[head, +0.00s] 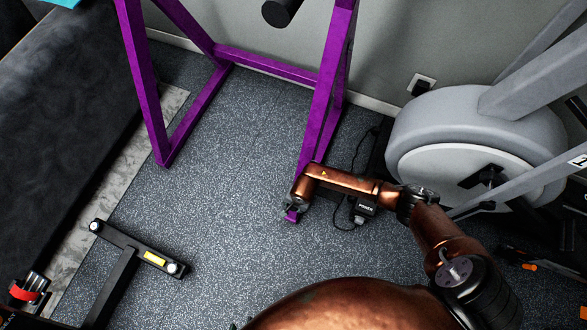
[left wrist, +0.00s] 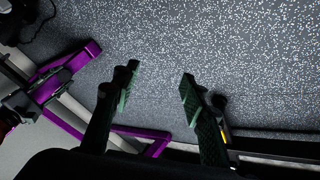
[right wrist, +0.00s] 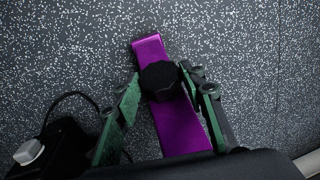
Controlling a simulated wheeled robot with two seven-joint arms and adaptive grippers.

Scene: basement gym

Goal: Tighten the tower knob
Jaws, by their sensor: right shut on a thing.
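The tower is a purple frame (head: 322,100) standing at the wall. The tower knob is a black, faceted knob (right wrist: 159,82) on its purple foot bar (right wrist: 178,125), in the right wrist view. My right gripper (right wrist: 162,76) has its green-padded fingers on either side of the knob and is shut on it. In the head view my right wrist covers the knob at the foot of the right leg. My left gripper (left wrist: 158,82) is open and empty above the speckled floor, with the purple frame (left wrist: 75,62) off to the left in its view. I cannot clearly make it out in the head view.
A grey rowing machine (head: 430,130) stands at the right. A small power box with a cable (right wrist: 45,150) lies close beside the foot bar. A black T-shaped foot (head: 128,250) with a yellow label is at lower left. The middle floor is clear.

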